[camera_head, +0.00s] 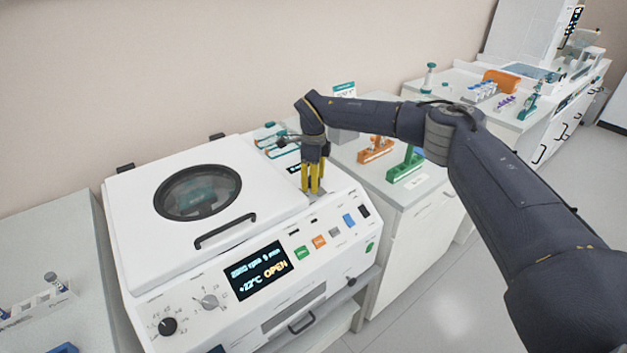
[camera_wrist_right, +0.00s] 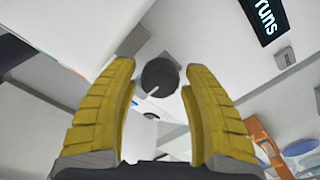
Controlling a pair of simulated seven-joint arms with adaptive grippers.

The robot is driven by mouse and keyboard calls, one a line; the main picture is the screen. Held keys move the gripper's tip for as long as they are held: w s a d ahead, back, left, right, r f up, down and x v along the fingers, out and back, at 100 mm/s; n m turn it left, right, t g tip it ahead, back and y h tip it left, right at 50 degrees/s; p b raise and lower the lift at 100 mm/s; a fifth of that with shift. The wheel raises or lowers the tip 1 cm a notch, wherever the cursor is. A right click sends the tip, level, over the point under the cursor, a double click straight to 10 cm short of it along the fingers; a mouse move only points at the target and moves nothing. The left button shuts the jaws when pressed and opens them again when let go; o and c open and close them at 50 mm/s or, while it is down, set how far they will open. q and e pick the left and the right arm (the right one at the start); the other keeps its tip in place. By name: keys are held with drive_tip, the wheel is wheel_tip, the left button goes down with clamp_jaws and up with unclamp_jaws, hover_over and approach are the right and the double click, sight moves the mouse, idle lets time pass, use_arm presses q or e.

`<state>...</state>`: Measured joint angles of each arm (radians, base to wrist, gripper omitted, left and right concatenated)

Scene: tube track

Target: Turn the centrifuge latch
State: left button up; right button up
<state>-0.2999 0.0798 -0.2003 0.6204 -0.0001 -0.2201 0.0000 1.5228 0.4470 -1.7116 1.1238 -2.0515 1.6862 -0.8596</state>
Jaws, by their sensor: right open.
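The centrifuge (camera_head: 160,255) is a white box with its lid (camera_head: 130,215) down, a round window and a dark handle. In the right wrist view a dark round knob with a white line (camera_wrist_right: 160,77), apparently the latch, shows between my yellow fingertips. My right gripper (camera_head: 314,190) points down over the right end of the centrifuge top, beside the lid. Its fingers are apart, one on each side of the knob; I cannot tell whether they touch it. In the head view the gripper hides the knob. My left gripper is not in view.
Front dials (camera_head: 168,326) and coloured buttons (camera_head: 319,242) line the centrifuge panel. Right of it a bench holds an orange rack (camera_head: 376,150) and a green rack (camera_head: 406,166). A tube rack (camera_head: 40,302) stands on the left bench. The floor at right is clear.

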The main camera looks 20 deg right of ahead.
clamp_jaws()
drive_tip(key=shift+m, duration=0.4)
drive_tip(key=m, duration=0.8)
drive_tip(key=shift+m, duration=0.3)
drive_tip(key=m, duration=0.4)
drive_tip(key=shift+f+m, duration=0.1)
drive_tip(key=shift+m, duration=2)
drive_tip(key=shift+s+a+m, duration=0.1)
drive_tip(key=shift+m, duration=0.2)
unclamp_jaws()
